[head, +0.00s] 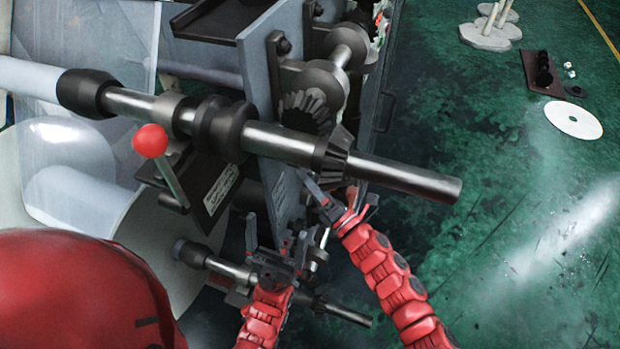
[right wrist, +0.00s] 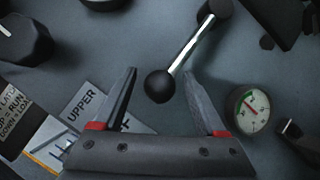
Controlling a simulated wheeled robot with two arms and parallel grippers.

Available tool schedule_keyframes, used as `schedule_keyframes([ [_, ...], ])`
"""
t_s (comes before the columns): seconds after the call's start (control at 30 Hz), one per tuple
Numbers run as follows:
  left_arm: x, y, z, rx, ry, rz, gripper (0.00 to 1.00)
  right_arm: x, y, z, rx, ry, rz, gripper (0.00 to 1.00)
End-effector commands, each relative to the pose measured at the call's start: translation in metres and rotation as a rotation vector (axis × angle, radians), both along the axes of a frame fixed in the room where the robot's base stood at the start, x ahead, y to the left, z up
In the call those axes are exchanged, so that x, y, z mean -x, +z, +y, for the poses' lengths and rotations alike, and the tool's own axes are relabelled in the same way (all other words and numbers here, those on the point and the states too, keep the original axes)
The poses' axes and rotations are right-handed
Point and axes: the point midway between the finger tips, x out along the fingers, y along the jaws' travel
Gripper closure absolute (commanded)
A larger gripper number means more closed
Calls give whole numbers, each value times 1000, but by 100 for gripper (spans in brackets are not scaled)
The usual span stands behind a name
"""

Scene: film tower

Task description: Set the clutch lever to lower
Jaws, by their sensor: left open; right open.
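In the right wrist view a lever (right wrist: 185,55) with a bright metal rod and a black ball knob (right wrist: 160,85) stands out from a grey panel. A plate reading UPPER (right wrist: 82,105) lies at its lower left, partly hidden by my finger. My right gripper (right wrist: 160,72) is open, with its fingers on either side of the knob in the picture; I cannot tell whether they touch it. In the head view my right gripper (head: 338,190) is at the machine's side panel, and this lever is not clear. My left gripper (head: 276,242) is open and empty, lower left of it.
A thick metal shaft (head: 405,176) crosses above both grippers. A red-knobbed lever (head: 151,141) stands at the left. The right wrist view shows a round gauge (right wrist: 250,110) and a black knob (right wrist: 25,40). The green floor (head: 500,240) at right is mostly clear.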

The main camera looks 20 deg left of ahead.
Motion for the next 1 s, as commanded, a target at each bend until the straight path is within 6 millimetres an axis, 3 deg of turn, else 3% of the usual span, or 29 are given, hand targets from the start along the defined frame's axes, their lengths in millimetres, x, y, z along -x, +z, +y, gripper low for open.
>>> schedule_keyframes([
  [0.17,0,0,0,0,0,0,0,0,0,0,0,0,0,28],
  [0.57,0,0,0,0,0,0,0,0,0,0,0,0,0,100],
  [1.0,0,0,0,0,0,0,0,0,0,-1,0,0,0,100],
])
